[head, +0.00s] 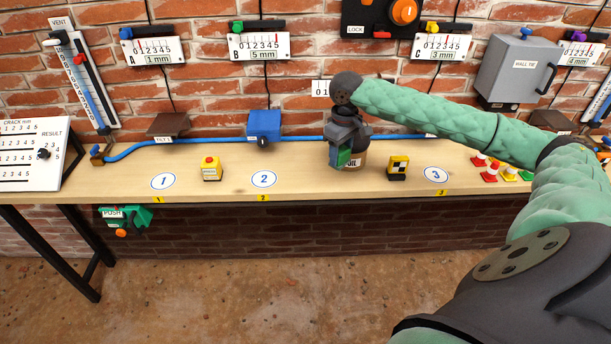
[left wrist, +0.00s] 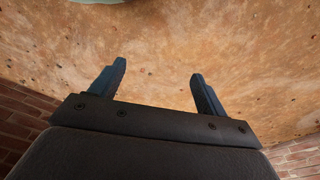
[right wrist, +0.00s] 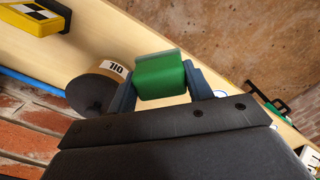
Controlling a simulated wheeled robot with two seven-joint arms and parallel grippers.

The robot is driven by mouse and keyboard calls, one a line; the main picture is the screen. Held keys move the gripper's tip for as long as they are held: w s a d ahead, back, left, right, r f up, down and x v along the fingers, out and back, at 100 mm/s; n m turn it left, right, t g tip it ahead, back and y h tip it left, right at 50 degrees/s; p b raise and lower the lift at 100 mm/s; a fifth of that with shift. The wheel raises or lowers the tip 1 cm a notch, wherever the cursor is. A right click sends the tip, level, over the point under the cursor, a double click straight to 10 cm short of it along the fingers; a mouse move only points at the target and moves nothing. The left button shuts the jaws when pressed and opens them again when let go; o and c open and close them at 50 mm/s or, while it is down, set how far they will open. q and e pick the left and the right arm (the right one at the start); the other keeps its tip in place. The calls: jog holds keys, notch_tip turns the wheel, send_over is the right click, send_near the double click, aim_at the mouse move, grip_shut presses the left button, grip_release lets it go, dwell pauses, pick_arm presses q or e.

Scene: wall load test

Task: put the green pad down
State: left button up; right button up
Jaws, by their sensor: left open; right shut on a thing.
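The green pad (right wrist: 160,76) is between the fingers of my right gripper (right wrist: 163,88), which is shut on it. In the head view my right gripper (head: 343,157) holds the pad (head: 344,157) over the bench, in front of a dark can labelled OIL (head: 354,162). The can also shows beside the fingers in the right wrist view (right wrist: 95,93). I cannot tell whether the pad touches the bench (head: 320,184). My left gripper (left wrist: 157,80) is open and empty, with bare ground beyond it; it is outside the head view.
A yellow-and-black marker block (head: 398,168) stands right of the can. A yellow box with a red button (head: 210,168) stands between circles 1 (head: 163,181) and 2 (head: 264,179). Circle 3 (head: 436,174) is clear. Small cones (head: 489,172) stand at the right. A blue hose (head: 200,141) runs along the back.

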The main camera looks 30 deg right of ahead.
jog(key=w+a+f+p, duration=0.1)
jog(key=w+f, duration=0.1)
jog(key=w, duration=0.1)
jog(key=w+a+f+p, duration=0.2)
jog(key=w, duration=0.1)
jog(key=w+a+f+p, duration=0.1)
jog(key=w+a+f, duration=0.1)
jog(key=w, duration=0.2)
jog(key=shift+w+a+f, duration=0.1)
jog(key=shift+a+f, duration=0.1)
jog(key=shift+f, duration=0.2)
jog(key=shift+f+p, duration=0.5)
jog(key=shift+f, duration=0.15)
pick_arm(q)
jog(key=s+a+f, duration=0.2)
jog(key=f, duration=0.4)
jog(key=s+a+f+t+p, duration=0.1)
jog(key=s+a+f, duration=0.1)
jog(key=f, duration=0.4)
jog(key=shift+s+a+f+y, duration=0.3)
jog(key=shift+a, duration=0.05)
pick_arm(e)
jog(key=shift+f, duration=1.4)
jog(key=o, duration=0.6)
jog(key=shift+f, duration=0.1)
pick_arm(q)
jog(key=shift+s, duration=0.1)
pick_arm(e)
jog(key=shift+o, duration=1.4)
